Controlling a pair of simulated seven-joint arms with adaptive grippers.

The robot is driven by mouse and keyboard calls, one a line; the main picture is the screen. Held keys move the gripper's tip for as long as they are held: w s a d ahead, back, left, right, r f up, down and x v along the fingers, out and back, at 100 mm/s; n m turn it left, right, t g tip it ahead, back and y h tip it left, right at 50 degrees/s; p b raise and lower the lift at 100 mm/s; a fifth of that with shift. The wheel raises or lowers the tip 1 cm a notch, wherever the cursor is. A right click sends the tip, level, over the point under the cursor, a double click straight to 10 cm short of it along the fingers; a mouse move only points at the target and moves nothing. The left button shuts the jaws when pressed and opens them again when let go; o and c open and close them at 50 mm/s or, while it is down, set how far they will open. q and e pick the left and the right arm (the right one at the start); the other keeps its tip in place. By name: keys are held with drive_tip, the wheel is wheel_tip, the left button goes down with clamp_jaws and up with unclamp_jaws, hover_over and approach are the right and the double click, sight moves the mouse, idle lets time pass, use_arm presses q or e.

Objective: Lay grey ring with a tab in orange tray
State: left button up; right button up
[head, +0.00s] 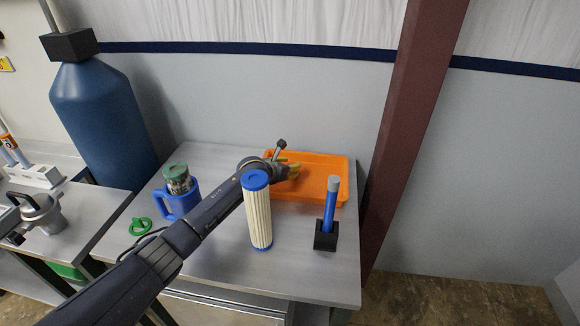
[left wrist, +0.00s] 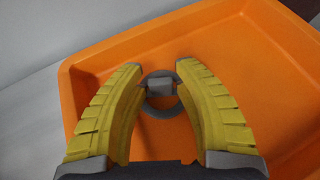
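The orange tray (head: 322,191) lies at the back right of the grey table, and its floor and walls fill much of the left wrist view (left wrist: 240,45). The grey ring with a tab (left wrist: 162,107) shows in the left wrist view over the tray floor, its tab between my fingertips. I cannot tell surely whether it touches the floor. My left gripper (left wrist: 160,72) has its yellow fingers apart, with a gap visible on each side of the tab. In the head view my left gripper (head: 291,170) is over the tray's left part, and the ring is hidden. My right gripper is not in view.
A white pleated filter with blue caps (head: 258,215) stands before the tray, close to my left arm. A blue stick in a black holder (head: 328,215) stands at the right. A blue jug (head: 183,203) and a green ring (head: 141,226) are at the left.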

use_arm(q)
drive_tip(key=shift+o, duration=1.2)
drive_tip(key=shift+r, duration=0.1)
drive_tip(key=shift+s+r, duration=0.1)
drive_tip(key=shift+r, duration=0.05)
drive_tip(key=v, duration=1.1)
drive_tip(key=shift+s+a+r, duration=0.2)
drive_tip(key=shift+s+r, duration=0.05)
